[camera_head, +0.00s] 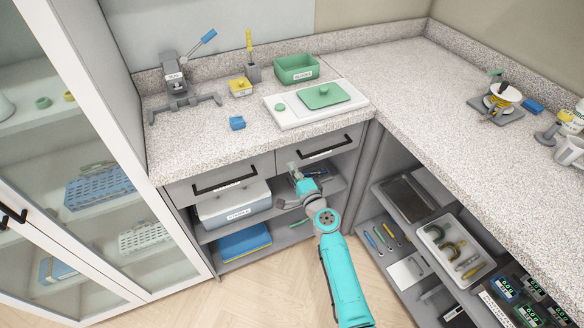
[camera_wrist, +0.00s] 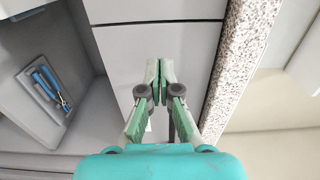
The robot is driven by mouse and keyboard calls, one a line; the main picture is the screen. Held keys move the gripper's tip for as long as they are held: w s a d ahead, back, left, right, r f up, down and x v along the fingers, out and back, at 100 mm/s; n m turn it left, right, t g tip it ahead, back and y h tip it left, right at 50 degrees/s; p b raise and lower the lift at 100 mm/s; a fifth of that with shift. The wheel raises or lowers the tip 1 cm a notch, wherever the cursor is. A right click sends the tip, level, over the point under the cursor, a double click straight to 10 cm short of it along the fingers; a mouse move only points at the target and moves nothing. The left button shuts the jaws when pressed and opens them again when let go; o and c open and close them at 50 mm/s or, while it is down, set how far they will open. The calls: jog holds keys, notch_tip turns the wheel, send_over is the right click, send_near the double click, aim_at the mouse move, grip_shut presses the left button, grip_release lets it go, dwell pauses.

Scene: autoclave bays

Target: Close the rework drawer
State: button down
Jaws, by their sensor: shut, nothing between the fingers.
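Two grey drawer fronts sit side by side under the left counter, a left drawer (camera_head: 180,192) and a right drawer (camera_head: 348,134), each with a black bar handle. Both look flush or nearly flush with the cabinet; a small gap cannot be ruled out. Their labels are too small to read, so I cannot tell which is the rework drawer. My gripper (camera_head: 292,167) is shut and empty, in front of the right drawer's lower left part. In the wrist view its fingertips (camera_wrist: 159,66) are together before pale front panels (camera_wrist: 160,40); contact cannot be told.
Below the drawers are open shelves with a lidded grey box (camera_head: 232,203) and blue stack (camera_head: 245,243). A glass-door cabinet (camera_head: 100,170) stands left. Right shelves hold trays and a white bin (camera_head: 428,236). The speckled counter (camera_head: 400,70) overhangs the drawers. Floor is free in front.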

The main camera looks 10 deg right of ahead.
jog(key=v, duration=1.1)
jog(key=shift+s, duration=0.15)
